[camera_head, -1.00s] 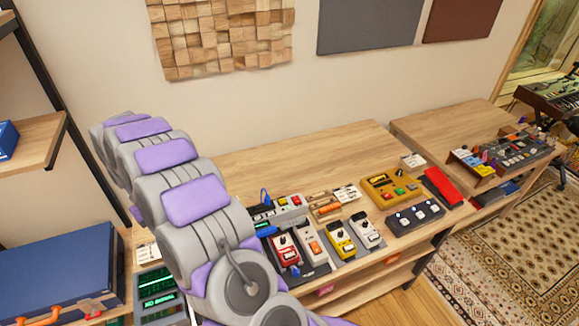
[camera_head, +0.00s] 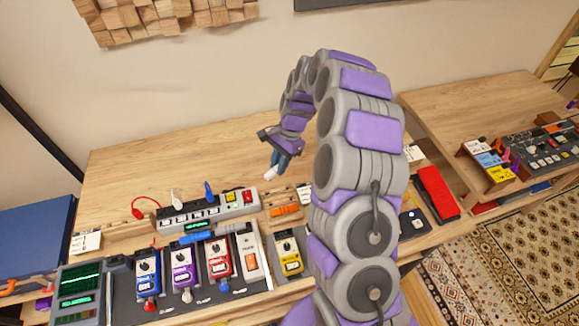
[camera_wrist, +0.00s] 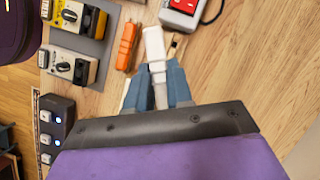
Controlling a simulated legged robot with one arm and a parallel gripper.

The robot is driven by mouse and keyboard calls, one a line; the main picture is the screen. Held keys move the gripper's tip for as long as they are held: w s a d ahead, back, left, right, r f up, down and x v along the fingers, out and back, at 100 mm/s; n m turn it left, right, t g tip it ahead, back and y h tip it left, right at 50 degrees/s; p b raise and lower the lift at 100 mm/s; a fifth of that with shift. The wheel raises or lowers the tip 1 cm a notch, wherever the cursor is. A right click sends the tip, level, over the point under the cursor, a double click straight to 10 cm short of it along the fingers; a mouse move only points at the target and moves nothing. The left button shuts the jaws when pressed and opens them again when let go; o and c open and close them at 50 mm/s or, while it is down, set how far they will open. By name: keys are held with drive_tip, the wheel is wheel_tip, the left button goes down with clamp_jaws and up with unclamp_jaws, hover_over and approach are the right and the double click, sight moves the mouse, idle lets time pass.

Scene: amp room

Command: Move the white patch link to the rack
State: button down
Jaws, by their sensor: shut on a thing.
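My gripper (camera_wrist: 158,88) is shut on the white patch link (camera_wrist: 154,45), which sticks out past the blue-grey fingertips in the wrist view. In the head view my gripper (camera_head: 278,163) holds the white link (camera_head: 271,173) above the wooden bench, behind a small wooden rack (camera_head: 284,222). An orange link (camera_head: 285,211) lies at that rack; it also shows in the wrist view (camera_wrist: 127,46), just left of the white link. My arm hides the area right of the rack.
A power strip (camera_head: 207,211) with red, white and blue plugs stands left of the rack. Several pedals, including a yellow one (camera_head: 288,257), stand in front. The bench top (camera_head: 130,172) behind the strip is clear. A mixer (camera_head: 543,146) stands on the right table.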

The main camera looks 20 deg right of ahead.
drive_tip(key=f+m, duration=0.1)
drive_tip(key=m, duration=0.1)
drive_tip(key=f+m+t+b, duration=0.1)
drive_tip(key=f+m+t, duration=0.1)
drive_tip(key=m, duration=0.1)
drive_tip(key=shift+w+d+f+m+y, duration=0.15)
drive_tip(key=shift+w+d+m+y, duration=0.15)
drive_tip(key=shift+w+d, duration=0.1)
drive_tip(key=shift+d+f+b, duration=0.2)
drive_tip(key=shift+f+b, duration=0.1)
drive_tip(key=shift+b, duration=0.05)
drive_tip(key=b+x, duration=0.2)
drive_tip(key=x, duration=0.1)
drive_tip(key=shift+s+a+f, duration=0.1)
drive_tip(key=shift+a, duration=0.4)
drive_tip(key=shift+a+f+b, duration=0.15)
drive_tip(key=shift+f+b, duration=0.2)
drive_tip(key=shift+b, duration=0.2)
drive_tip(key=shift+f, duration=0.2)
drive_tip(key=shift+d+f+p, duration=0.35)
drive_tip(key=shift+d+f, duration=0.4)
drive_tip(key=shift+d, duration=0.3)
drive_tip(key=shift+a, duration=0.9)
drive_tip(key=shift+d+p, duration=0.35)
drive_tip(key=shift+d, duration=0.4)
drive_tip(key=shift+a, duration=0.6)
drive_tip(key=shift+d+p, duration=0.6)
drive_tip(key=shift+d, duration=0.05)
